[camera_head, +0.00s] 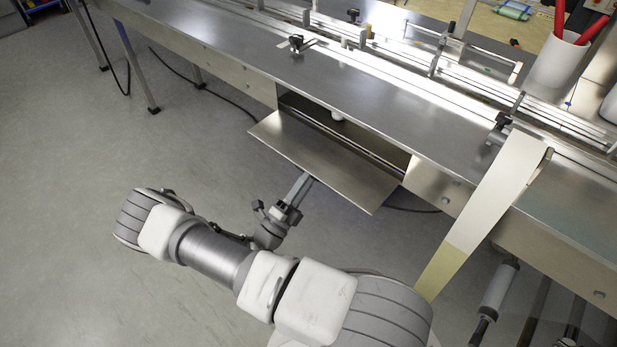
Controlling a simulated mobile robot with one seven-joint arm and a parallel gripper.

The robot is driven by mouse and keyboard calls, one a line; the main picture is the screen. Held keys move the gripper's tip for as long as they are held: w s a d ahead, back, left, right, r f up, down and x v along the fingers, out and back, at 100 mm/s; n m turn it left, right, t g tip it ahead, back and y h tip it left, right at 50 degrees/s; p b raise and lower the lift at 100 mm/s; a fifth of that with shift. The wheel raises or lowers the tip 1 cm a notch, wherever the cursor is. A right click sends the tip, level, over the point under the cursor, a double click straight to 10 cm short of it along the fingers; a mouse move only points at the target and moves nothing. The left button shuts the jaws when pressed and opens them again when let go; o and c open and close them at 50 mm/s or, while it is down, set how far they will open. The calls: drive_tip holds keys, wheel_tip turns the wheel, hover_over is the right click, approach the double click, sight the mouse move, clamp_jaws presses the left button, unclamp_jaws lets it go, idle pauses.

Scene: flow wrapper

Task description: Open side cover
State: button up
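The side cover (325,160) is a flat metal panel on the front side of the long steel machine. It is swung outward and down, so a long dark opening (345,136) shows behind it. My gripper (303,184) is at the cover's lower outer edge, near the middle of that edge. Its fingertips are hidden under or behind the panel, so I cannot tell whether they are open, shut or touching it. A small white round part (337,115) shows at the top edge of the opening.
The steel machine top (400,105) runs above the opening, with guide rails and black knobs (296,43). A pale film strip (485,205) hangs down at right. A white container with red items (557,62) stands at the back right. The floor (70,200) at left is clear.

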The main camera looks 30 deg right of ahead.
drive_tip(key=v, duration=1.7)
drive_tip(key=shift+a, duration=0.15)
drive_tip(key=shift+f, duration=0.1)
